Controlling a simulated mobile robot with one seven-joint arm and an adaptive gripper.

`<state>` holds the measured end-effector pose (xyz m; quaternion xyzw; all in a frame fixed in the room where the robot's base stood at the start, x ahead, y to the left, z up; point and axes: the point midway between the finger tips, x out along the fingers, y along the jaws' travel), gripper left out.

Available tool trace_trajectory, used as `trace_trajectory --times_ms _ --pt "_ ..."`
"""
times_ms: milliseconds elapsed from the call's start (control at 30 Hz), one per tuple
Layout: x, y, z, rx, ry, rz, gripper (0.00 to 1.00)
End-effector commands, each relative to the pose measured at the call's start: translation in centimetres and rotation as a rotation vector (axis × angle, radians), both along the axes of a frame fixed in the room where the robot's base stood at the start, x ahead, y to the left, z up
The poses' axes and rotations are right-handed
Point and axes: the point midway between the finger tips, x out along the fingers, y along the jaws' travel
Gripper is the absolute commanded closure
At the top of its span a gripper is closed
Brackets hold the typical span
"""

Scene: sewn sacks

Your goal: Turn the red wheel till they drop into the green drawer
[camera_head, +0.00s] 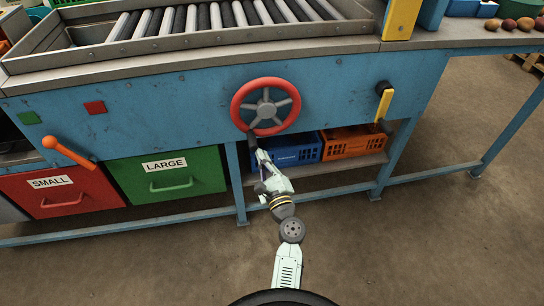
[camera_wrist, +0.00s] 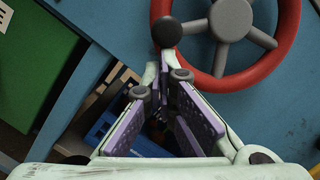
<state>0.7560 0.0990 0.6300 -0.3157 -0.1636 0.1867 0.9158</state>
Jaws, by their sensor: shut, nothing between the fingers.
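The red wheel (camera_head: 266,82) with grey spokes is on the blue front panel; it also shows at the top of the wrist view (camera_wrist: 158,10). A dark knob (camera_wrist: 167,32) sits on its lower left rim. My gripper (camera_head: 258,152) is just below that knob. In the wrist view its purple-padded fingers (camera_wrist: 168,72) come together at the tips, with nothing between them. The tips are close under the knob; I cannot tell whether they touch. The green drawer (camera_head: 205,172), labelled LARGE, is shut, left of the wheel; its green shows in the wrist view (camera_wrist: 45,60).
A red drawer (camera_head: 90,203) labelled SMALL and an orange lever (camera_head: 68,151) are further left. A yellow-handled lever (camera_head: 384,104) is right of the wheel. Blue (camera_head: 294,152) and orange (camera_head: 352,141) crates sit on the shelf below. A roller tray (camera_head: 215,42) lies on top.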

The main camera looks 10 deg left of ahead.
Motion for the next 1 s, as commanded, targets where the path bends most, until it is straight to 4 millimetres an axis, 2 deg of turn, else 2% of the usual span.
trace_trajectory --times_ms 300,700,833,1000 --pt "-1.0 3.0 1.7 0.288 0.093 0.003 1.0" --pt "-1.8 5.4 4.3 0.61 0.197 0.002 1.0" --pt "-1.9 5.8 5.0 0.681 0.219 0.001 1.0" --pt "-2.0 6.2 5.6 0.673 0.216 0.0 1.0"
